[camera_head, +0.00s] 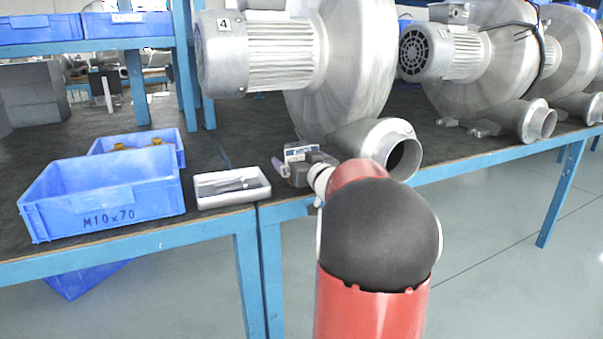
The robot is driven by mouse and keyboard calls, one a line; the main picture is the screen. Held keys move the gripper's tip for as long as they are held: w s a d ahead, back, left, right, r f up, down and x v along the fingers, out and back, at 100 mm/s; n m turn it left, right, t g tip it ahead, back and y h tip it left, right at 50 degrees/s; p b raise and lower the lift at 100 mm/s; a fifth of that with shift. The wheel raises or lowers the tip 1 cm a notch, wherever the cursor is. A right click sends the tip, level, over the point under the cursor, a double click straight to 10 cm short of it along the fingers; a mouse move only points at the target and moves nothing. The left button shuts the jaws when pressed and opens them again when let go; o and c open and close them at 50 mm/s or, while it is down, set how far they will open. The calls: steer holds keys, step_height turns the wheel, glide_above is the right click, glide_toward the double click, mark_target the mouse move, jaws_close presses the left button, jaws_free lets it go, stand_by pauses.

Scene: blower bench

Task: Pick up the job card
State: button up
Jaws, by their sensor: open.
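A small white and blue card-like piece (301,152), which looks like the job card, shows at the bench's front part, left of the blower outlet. It is too small to read. My gripper (297,170) is beside it, at the end of my red and black arm, and overlaps its lower side in the picture. The gripper is open. Its fingers are small and partly hidden by my wrist, and I cannot tell whether they touch the card.
A white tray (206,203) with a thin metallic item stands to the left. A blue bin (150,203) marked M10x70 stands further left, another blue bin (178,140) behind it. A large blower (345,60) stands behind the gripper, its outlet (378,140) close on the right.

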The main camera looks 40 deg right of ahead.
steer(key=shift+w, duration=0.25)
steer(key=c, duration=0.8)
steer(key=shift+r, duration=0.1)
steer(key=shift+c, duration=0.2)
